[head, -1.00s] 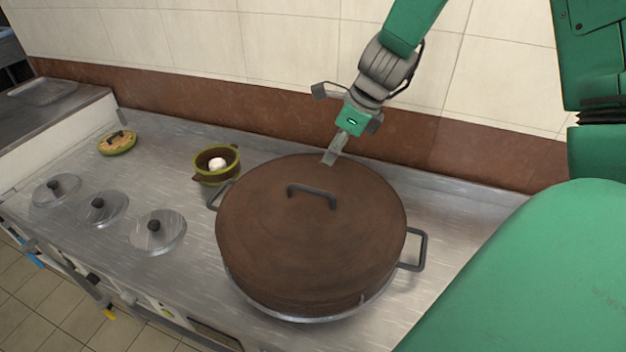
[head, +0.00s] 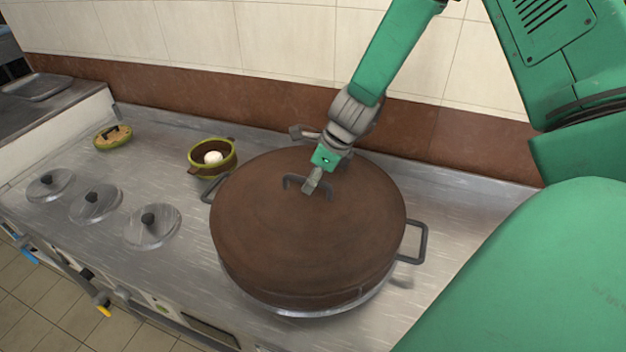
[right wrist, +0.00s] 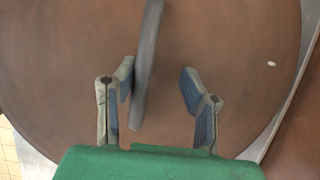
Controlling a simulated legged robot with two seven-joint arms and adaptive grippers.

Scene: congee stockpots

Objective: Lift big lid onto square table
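The big brown lid (head: 300,235) lies on the large pot on the steel counter. Its dark bar handle (head: 291,182) stands up near the middle of the lid, partly hidden behind my right gripper (head: 313,183). In the right wrist view the handle (right wrist: 147,65) runs between the two fingers of my right gripper (right wrist: 160,95), nearer the left finger. The fingers are apart, and a gap shows between the handle and the right finger. My left gripper is not in view, and no square table shows.
A green and brown small pot (head: 212,157) with a white item inside stands behind left of the big pot. Three small steel lids (head: 152,226) sit along the counter at left. A side handle (head: 414,243) sticks out at right. The tiled wall is close behind.

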